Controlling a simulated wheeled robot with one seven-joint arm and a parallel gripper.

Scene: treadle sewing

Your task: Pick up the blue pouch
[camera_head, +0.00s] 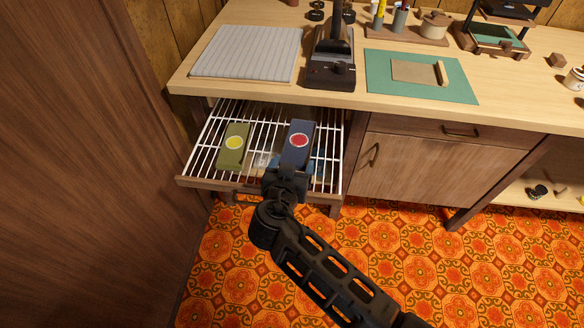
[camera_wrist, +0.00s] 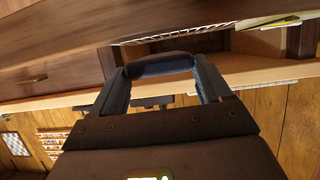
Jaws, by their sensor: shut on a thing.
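The blue pouch (camera_head: 299,138) is a dark blue, flat, oblong thing with a red round patch. In the head view it shows over the right part of the open wire-rack drawer (camera_head: 192,178). My gripper (camera_head: 289,172) is at the pouch's near end and shut on it. The wrist view shows my gripper (camera_wrist: 160,72) with a dark blue edge spanning between its fingers. My gripper hides the pouch's near end. I cannot tell whether the pouch touches the rack or is raised above it.
An olive pouch (camera_head: 234,145) with a yellow patch lies left of the blue one. The worktop (camera_head: 360,104) overhangs the drawer's back. A tall wooden panel (camera_head: 90,160) stands close on the left. The patterned floor (camera_head: 430,260) is clear at right.

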